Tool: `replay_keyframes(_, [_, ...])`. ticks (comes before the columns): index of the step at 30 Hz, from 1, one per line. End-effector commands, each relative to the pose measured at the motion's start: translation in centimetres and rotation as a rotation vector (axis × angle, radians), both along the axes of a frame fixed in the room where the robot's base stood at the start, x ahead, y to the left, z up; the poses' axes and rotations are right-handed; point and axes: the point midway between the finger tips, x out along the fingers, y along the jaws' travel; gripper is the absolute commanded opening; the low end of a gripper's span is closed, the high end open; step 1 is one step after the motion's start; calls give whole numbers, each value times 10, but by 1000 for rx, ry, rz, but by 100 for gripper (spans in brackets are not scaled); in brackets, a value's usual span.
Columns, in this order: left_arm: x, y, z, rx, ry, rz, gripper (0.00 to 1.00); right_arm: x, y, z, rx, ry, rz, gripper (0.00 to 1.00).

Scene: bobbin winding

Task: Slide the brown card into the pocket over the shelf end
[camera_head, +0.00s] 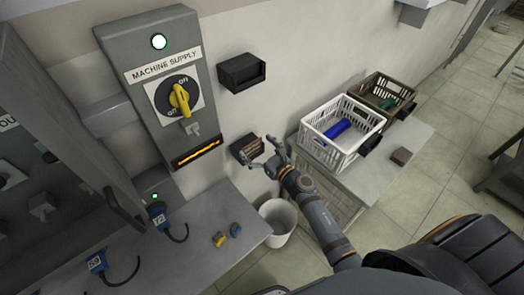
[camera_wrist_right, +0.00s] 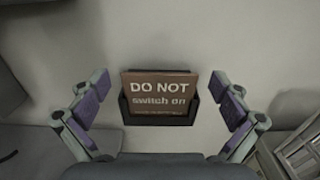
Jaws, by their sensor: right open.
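The brown card (camera_wrist_right: 160,88) reads "DO NOT switch on" and stands in a small black wall pocket (camera_wrist_right: 126,112). The pocket's rim shows around the card's sides and bottom, and the card's top stands above it. In the head view, the card (camera_head: 252,147) and pocket (camera_head: 237,152) are on the wall beyond the end of the grey shelf (camera_head: 215,205). My right gripper (camera_head: 264,158) is in front of them. In the wrist view its fingers (camera_wrist_right: 161,100) are spread wide, one on each side of the card, with gaps. My left gripper is out of view.
A second black pocket (camera_head: 242,73) is higher on the wall, beside the machine supply box (camera_head: 150,60) with its yellow switch (camera_head: 180,98). A white bin (camera_head: 280,222) stands below. A white crate (camera_head: 325,148) and a brown crate (camera_head: 385,92) stand at right.

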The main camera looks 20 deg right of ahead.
Motion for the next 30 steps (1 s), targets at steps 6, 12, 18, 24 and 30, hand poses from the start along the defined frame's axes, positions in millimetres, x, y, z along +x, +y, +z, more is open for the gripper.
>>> replay_keyframes(6, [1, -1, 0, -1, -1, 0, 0, -47, -17, -2, -4, 5, 2, 100])
replay_keyframes(12, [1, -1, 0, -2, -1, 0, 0, -88, -31, -1, -2, 3, 3, 100])
replay_keyframes(18, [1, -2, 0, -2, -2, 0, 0, -105, -38, 0, -2, 0, 2, 100])
replay_keyframes(24, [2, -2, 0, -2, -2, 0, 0, -107, -39, 0, -1, 0, 0, 100])
replay_keyframes(30, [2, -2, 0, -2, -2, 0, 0, -107, -39, -1, 3, 3, -1, 100])
